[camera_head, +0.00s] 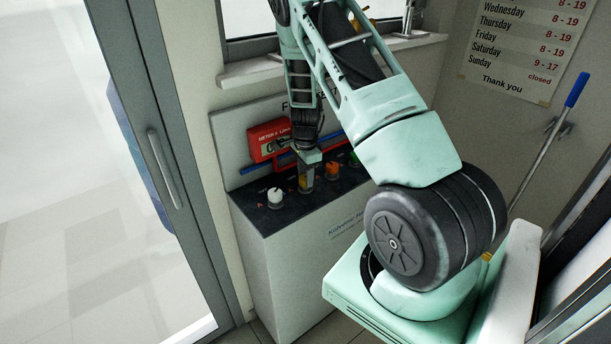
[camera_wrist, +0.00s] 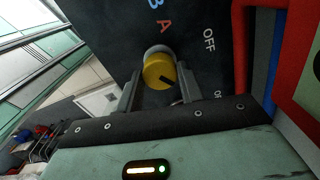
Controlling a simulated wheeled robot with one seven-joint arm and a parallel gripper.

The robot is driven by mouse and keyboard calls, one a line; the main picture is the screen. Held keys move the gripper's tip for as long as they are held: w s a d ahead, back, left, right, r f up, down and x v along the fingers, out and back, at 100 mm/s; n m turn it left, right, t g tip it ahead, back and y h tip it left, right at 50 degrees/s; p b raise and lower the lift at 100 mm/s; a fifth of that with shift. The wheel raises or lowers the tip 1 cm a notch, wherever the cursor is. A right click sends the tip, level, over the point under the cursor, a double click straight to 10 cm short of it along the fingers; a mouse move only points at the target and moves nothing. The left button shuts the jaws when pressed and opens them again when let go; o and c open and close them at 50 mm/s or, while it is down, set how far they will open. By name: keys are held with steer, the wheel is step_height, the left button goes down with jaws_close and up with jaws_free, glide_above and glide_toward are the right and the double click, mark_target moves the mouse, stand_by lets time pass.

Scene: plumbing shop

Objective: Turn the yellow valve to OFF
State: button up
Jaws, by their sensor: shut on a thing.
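The yellow valve (camera_wrist: 158,72) is a round knob with a dark pointer mark, on a dark panel (camera_wrist: 110,30) in the wrist view. Its mark points to the lower right in that view. The letters A and B and the word OFF (camera_wrist: 209,40) are printed beside it. My gripper (camera_wrist: 157,92) has one finger on each side of the knob and is shut on it. In the head view my gripper (camera_head: 308,180) reaches down to the panel top and largely hides the yellow valve.
A white knob (camera_head: 275,197) stands left of my gripper, and an orange-red one (camera_head: 332,170) to the right. A red meter box (camera_head: 268,139) and a blue pipe (camera_head: 250,168) are behind. A glass door (camera_head: 150,180) is at the left.

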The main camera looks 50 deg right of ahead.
steer(key=n+b, duration=0.2)
steer(key=n, duration=0.3)
steer(key=shift+f+b, duration=0.1)
steer(key=shift+b, duration=0.3)
steer(key=n+b, duration=0.2)
steer(key=n, duration=0.3)
steer(key=shift+n, duration=0.3)
steer(key=o, duration=1)
steer(key=shift+r, duration=0.25)
step_height(320, 180, up, 17)
steer(key=b, duration=0.2)
steer(key=shift+r+b, duration=0.1)
steer(key=shift+b, duration=0.3)
steer(key=shift+a, duration=0.1)
